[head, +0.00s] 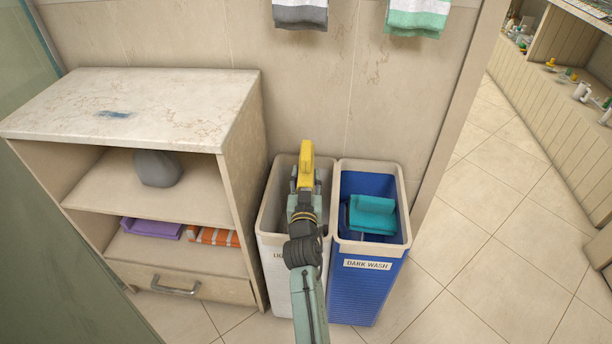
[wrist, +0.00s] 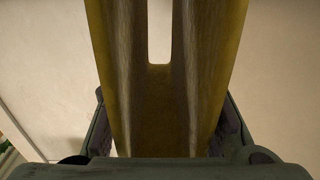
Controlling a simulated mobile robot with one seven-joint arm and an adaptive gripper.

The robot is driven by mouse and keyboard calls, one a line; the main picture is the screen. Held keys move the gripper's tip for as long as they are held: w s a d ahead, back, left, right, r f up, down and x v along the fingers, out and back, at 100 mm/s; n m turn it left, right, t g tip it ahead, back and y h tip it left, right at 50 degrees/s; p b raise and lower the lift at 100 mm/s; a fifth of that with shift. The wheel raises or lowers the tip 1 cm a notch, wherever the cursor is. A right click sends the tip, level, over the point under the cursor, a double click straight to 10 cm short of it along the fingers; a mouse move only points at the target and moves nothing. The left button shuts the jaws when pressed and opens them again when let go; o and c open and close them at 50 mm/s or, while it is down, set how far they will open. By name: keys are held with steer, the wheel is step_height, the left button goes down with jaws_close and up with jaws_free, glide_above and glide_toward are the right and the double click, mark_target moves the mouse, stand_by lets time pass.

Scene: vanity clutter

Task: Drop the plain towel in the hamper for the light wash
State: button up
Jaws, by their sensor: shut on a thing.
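A plain yellow towel (head: 307,153) is held up by my gripper (head: 305,182). In the wrist view the folded yellow towel (wrist: 158,95) stands between the two fingers (wrist: 168,125), which are shut on it. In the head view my gripper and the towel appear over the white hamper (head: 270,212), whose label is mostly hidden by my arm. My arm also hides much of that hamper's opening. The height of the towel above its rim is hard to tell.
A blue hamper (head: 370,290) marked DARK WASH stands close on the right, with a teal towel (head: 372,214) inside. A shelf unit (head: 240,150) on the left holds a grey vase (head: 157,168), a purple towel (head: 152,228) and an orange striped towel (head: 213,237). Towels hang above.

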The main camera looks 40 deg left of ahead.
mark_target(306, 155)
steer(key=o, duration=1.3)
steer(key=shift+f, duration=0.1)
step_height(306, 155, up, 9)
steer(key=shift+r, duration=0.55)
